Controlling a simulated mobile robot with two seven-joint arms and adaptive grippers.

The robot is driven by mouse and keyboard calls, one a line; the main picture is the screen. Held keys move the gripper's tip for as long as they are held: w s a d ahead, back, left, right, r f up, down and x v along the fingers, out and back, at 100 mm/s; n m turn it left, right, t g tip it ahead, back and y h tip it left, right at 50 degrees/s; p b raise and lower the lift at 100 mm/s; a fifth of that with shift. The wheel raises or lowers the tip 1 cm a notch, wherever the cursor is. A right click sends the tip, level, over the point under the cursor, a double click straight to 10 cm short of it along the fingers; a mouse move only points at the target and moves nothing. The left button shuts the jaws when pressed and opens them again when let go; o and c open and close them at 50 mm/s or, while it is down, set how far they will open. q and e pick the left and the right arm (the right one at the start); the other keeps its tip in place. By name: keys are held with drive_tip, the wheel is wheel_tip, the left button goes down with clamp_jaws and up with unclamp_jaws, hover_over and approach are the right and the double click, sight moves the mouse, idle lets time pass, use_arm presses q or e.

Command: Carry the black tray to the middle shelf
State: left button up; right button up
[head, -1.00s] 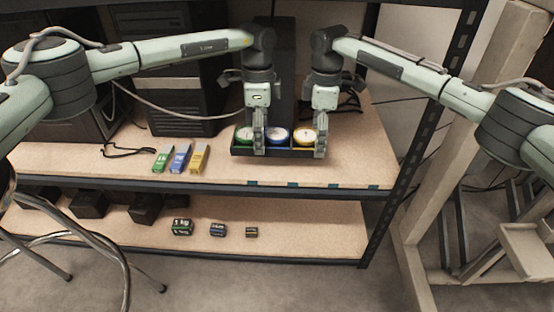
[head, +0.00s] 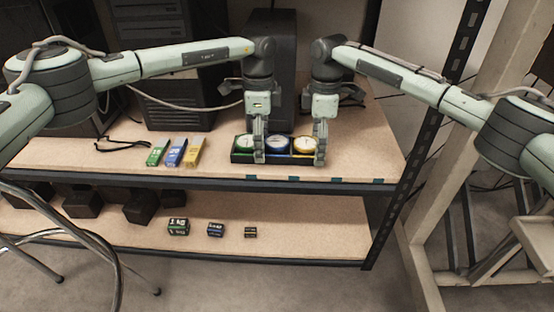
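The black tray (head: 241,158) is level at the front of the wooden middle shelf (head: 222,173). It holds three round dial-like items side by side: green-rimmed (head: 244,143), blue-rimmed (head: 277,143) and yellow-rimmed (head: 303,144). My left gripper (head: 260,157) points down with narrow fingers at the tray's front wall, between the green and blue items. My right gripper (head: 320,158) points down at the tray's right end. Both look shut on the tray; the fingertips are partly hidden. The tray looks on or just above the board; I cannot tell which.
Green (head: 157,152), blue (head: 175,152) and yellow (head: 194,151) blocks lie left of the tray. A black tower (head: 270,60) stands behind it. Small dark boxes (head: 216,230) sit on the lower shelf. The board right of the tray is clear up to the black post (head: 430,140).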

use_arm(q)
drive_tip(key=shift+o, duration=0.9)
drive_tip(key=shift+r, duration=0.1)
use_arm(e)
drive_tip(key=shift+o, duration=0.9)
drive_tip(key=shift+r, duration=0.1)
use_arm(q)
drive_tip(key=shift+r, duration=0.1)
use_arm(e)
drive_tip(key=shift+r, duration=0.15)
use_arm(q)
wheel_tip(320, 180, up, 7)
drive_tip(key=shift+r, duration=0.15)
use_arm(e)
wheel_tip(320, 180, up, 12)
drive_tip(key=shift+d, duration=0.1)
